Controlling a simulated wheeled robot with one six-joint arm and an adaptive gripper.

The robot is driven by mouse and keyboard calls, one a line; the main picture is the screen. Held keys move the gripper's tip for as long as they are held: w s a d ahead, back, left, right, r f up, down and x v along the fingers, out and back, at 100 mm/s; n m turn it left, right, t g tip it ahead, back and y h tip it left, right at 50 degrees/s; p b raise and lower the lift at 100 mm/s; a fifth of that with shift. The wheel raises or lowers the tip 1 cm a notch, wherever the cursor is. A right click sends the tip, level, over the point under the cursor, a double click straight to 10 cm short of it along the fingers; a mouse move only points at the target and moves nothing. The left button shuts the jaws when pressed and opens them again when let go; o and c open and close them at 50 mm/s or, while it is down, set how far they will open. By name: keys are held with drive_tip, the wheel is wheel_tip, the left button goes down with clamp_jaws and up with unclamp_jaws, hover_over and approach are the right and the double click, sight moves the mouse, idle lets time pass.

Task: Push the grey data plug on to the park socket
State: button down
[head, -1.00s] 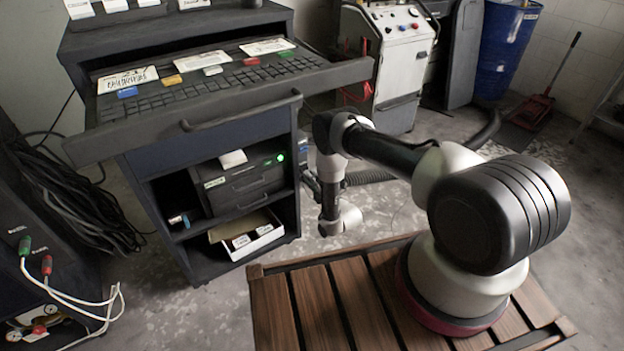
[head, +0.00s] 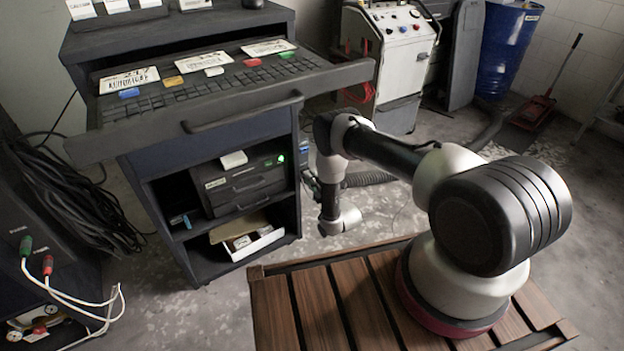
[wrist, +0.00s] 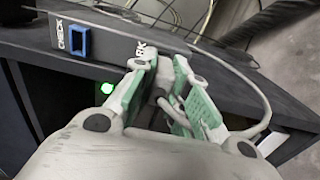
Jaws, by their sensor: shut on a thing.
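My gripper (wrist: 160,68) shows in the wrist view with green-padded fingers, closed on the grey data plug (wrist: 158,90), which is mostly hidden between the fingers. A grey cable (wrist: 258,126) loops to the right of them. The fingertips are at the dark panel, by a label of which only "RK" (wrist: 141,49) shows. The park socket is hidden behind the gripper and plug, so I cannot tell how far the plug is on it. A blue socket (wrist: 78,41) marked CHECK is to the left.
The dark cart (head: 160,215) has a keyboard shelf (head: 200,85) jutting out above. A black unit with a green light (head: 281,158) stands inside; the light (wrist: 106,88) also shows in the wrist view. A white open box (head: 262,243) sits below. Cables (wrist: 160,12) lie behind the panel.

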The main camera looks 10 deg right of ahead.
drive_tip(key=shift+w+a, duration=0.2)
drive_tip(key=shift+w, duration=0.3)
idle(0.3)
drive_tip(key=c, duration=1.3)
unclamp_jaws()
